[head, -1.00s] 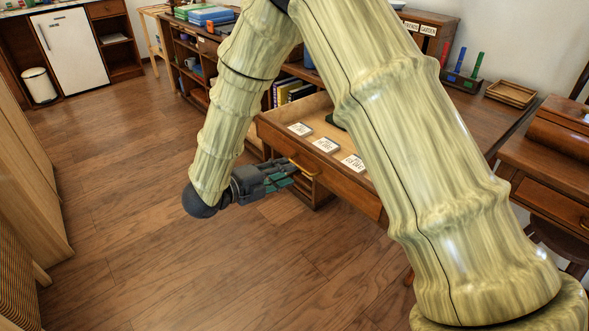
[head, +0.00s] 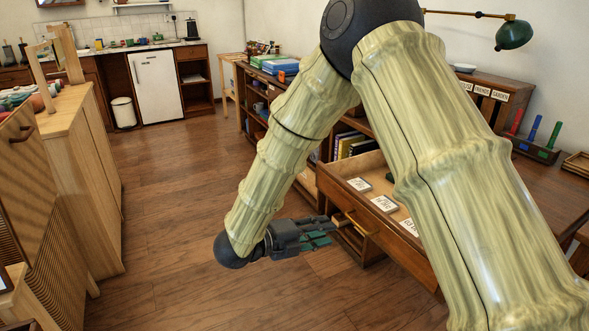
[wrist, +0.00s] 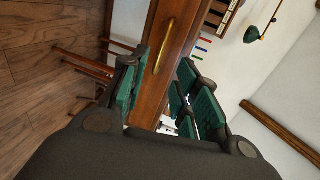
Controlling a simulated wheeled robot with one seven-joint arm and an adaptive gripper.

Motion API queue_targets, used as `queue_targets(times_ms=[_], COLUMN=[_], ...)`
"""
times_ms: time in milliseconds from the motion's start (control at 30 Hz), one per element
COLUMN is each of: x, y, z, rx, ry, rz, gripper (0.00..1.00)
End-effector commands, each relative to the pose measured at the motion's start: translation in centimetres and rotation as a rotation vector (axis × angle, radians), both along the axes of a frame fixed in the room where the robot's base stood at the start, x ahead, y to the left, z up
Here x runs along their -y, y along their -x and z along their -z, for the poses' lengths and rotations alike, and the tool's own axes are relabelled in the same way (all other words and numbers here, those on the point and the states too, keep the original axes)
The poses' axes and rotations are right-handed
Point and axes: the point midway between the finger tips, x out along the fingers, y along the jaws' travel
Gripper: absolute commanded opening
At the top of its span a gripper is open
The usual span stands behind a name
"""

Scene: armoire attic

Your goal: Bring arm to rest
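My arm shows large in the head view, its upper part on the right and its forearm hanging down to the left. My gripper (head: 322,232) is in front of the open desk drawer (head: 385,225), close to its brass handle (head: 357,222). In the wrist view my gripper (wrist: 160,92) has its green-padded fingers spread apart, with nothing between them. The drawer front (wrist: 160,75) and its brass handle (wrist: 166,47) show beyond the fingers. I cannot tell from the head view whether the fingers touch the handle.
The open drawer holds several white cards (head: 384,204). A low bookshelf (head: 255,105) stands behind it. A light wooden cabinet (head: 75,150) stands at left. Wooden floor (head: 175,190) between them is clear. A green lamp (head: 513,35) hangs at upper right.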

Motion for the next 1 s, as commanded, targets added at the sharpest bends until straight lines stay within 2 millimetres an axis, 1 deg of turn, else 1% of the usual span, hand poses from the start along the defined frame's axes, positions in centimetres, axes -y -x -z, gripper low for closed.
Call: queue_targets(times_ms=[67, 167, 267, 300, 333, 367, 400, 467, 500, 567, 600, 667, 700, 767, 800, 867, 900, 967, 1000], x=[0.6, 1.8, 3.4, 3.9, 4.3, 4.6, 5.1, 5.7, 6.1, 6.6, 6.9, 7.3, 7.5, 7.9, 8.1, 8.5, 8.6, 8.9, 9.1], y=[-0.2, -0.7, -1.0, -0.9, -0.8, -0.6, -0.2, 0.8, 1.5, 3.0, 4.2, 6.3, 7.8, 10.4, 12.3, 15.1, 17.2, 20.2, 22.0], z=[1.2, 4.0, 8.1, 9.9, 11.3, 12.7, 14.6, 17.4, 19.2, 22.0, 23.8, 26.4, 28.0, 30.3, 31.7, 33.5, 34.6, 35.9, 36.6], rx=[-0.037, -0.133, -0.282, -0.350, -0.402, -0.454, -0.524, -0.632, -0.704, -0.812, -0.885, -0.993, -1.063, -1.167, -1.233, -1.325, -1.382, -1.460, -1.503], ry=[0.008, 0.026, 0.056, 0.071, 0.082, 0.094, 0.108, 0.130, 0.146, 0.168, 0.182, 0.203, 0.217, 0.233, 0.246, 0.262, 0.270, 0.280, 0.286], rz=[-0.032, -0.124, -0.265, -0.330, -0.378, -0.429, -0.495, -0.596, -0.665, -0.772, -0.844, -0.956, -1.031, -1.147, -1.225, -1.341, -1.419, -1.533, -1.602], gripper=[0.31, 0.31, 0.31, 0.31, 0.31, 0.31, 0.31, 0.31, 0.31, 0.31, 0.31, 0.31, 0.31, 0.31, 0.31, 0.31, 0.31, 0.31, 0.31])
